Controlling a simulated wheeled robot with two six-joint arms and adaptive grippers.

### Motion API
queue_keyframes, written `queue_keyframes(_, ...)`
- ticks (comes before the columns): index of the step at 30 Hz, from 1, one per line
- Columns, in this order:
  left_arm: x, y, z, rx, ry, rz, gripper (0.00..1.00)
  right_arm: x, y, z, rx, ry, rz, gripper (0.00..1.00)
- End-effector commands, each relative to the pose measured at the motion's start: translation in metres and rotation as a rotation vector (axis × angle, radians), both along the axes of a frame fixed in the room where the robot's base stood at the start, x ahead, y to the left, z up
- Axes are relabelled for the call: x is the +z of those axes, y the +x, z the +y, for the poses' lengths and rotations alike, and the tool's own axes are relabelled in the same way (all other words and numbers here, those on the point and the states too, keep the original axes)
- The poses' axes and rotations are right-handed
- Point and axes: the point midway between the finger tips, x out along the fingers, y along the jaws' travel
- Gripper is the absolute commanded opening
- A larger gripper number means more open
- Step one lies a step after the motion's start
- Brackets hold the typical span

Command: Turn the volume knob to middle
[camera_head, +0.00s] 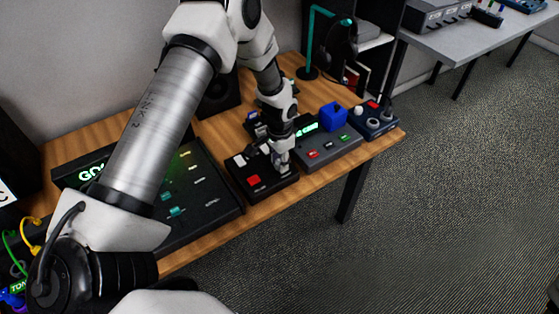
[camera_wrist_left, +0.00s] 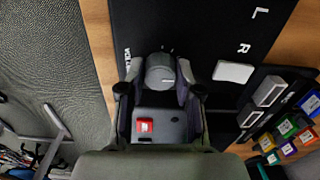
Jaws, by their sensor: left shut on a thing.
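The volume knob (camera_wrist_left: 160,72) is a grey round cap on a black panel (camera_wrist_left: 185,25), with a partly covered white label beside it. My left gripper (camera_wrist_left: 160,90) is shut on the knob, one finger at each side of it in the left wrist view. The knob's exact angle is hard to read. My right gripper is not in view.
A grey console (camera_head: 328,153) with red and green buttons stands close to the right of the gripper. A blue cube (camera_head: 333,115) and a dark joystick box (camera_head: 375,122) are beyond it. A large black mixer (camera_head: 205,205) lies to the left. The table's front edge is near.

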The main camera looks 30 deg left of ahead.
Motion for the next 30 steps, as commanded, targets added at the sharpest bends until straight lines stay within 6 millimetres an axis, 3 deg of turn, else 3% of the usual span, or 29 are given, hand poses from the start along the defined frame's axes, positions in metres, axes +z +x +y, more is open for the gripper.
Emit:
queue_keyframes(16,-0.0036,-0.0037,-0.0007,-0.032,-0.001,0.01,0.0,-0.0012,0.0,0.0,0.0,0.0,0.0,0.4)
queue_keyframes(17,-0.0036,-0.0037,-0.0007,-0.032,-0.001,0.01,0.37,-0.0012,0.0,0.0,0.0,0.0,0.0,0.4)
queue_keyframes(18,-0.0035,-0.0036,-0.0008,-0.031,-0.001,0.009,0.51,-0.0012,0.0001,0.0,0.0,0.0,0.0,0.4)
queue_keyframes(19,-0.0034,-0.0033,-0.0007,-0.031,-0.001,0.009,0.59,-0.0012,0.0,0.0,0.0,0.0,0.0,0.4)
queue_keyframes(30,0.004,-0.0004,-0.0003,-0.031,0.0,0.001,0.59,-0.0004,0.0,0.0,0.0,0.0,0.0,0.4)
